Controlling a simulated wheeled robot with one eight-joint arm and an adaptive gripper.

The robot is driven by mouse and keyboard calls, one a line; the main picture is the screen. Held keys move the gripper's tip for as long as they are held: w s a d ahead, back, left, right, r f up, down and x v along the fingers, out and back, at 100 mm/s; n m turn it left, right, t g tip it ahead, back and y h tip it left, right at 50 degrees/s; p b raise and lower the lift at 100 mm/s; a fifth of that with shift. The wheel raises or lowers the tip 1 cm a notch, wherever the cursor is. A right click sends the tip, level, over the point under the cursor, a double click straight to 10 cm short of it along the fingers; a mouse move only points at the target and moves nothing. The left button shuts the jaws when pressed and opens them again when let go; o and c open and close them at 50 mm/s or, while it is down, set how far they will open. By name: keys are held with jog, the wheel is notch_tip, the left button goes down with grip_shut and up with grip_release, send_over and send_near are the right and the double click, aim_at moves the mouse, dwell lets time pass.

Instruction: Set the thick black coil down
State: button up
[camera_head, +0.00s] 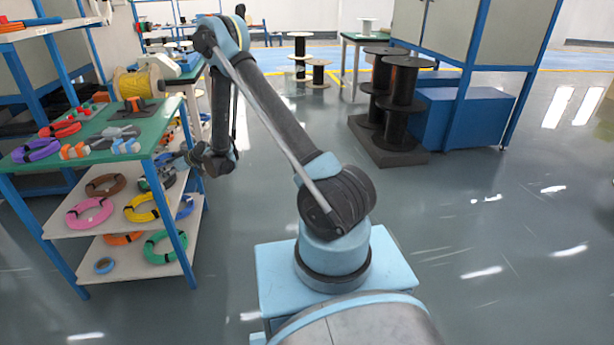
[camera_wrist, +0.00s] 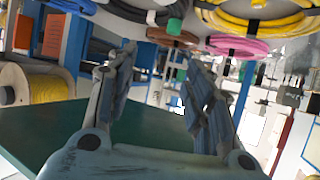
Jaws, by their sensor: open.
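My gripper (camera_wrist: 163,58) is open in the wrist view, with its two fingers spread and nothing between them. A thick black coil (camera_wrist: 115,10) shows at the top edge of the wrist view, beyond the fingers and partly cut off. In the head view my gripper (camera_head: 170,162) is at the right side of the green-topped rack.
Brown (camera_head: 105,185), pink (camera_head: 89,213) and yellow (camera_head: 141,208) coils share the middle shelf. The green tabletop (camera_head: 105,122) above carries purple and red coils and tools. Blue posts frame the rack. Open floor (camera_head: 240,215) lies to its right.

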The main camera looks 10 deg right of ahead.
jog(key=d+r+m+h, duration=0.1)
jog(key=d+r, duration=0.7)
jog(key=r, duration=0.1)
jog(key=s+d+r+m+h, duration=0.1)
jog(key=s+d+r+h, duration=0.1)
jog(key=s+d+r, duration=0.4)
jog(key=s+d+r+m+g+h, duration=0.1)
jog(key=s+d+r+m, duration=0.15)
jog(key=d, duration=0.65)
jog(key=s+d+r+m+h, duration=0.1)
jog(key=s+d+r+h, duration=0.1)
jog(key=s+d+r, duration=0.4)
jog(key=s+d+f+m+g+h, duration=0.1)
jog(key=s+d+f+m+h, duration=0.1)
jog(key=s+d, duration=1)
jog(key=s+d+f+m+g+h, duration=0.1)
jog(key=s+d+f+m+h, duration=0.2)
jog(key=s+d, duration=0.9)
jog(key=s+m, duration=0.2)
jog(key=s, duration=0.5)
jog(key=shift+d+f+g, duration=0.25)
jog(key=shift+d+g, duration=0.15)
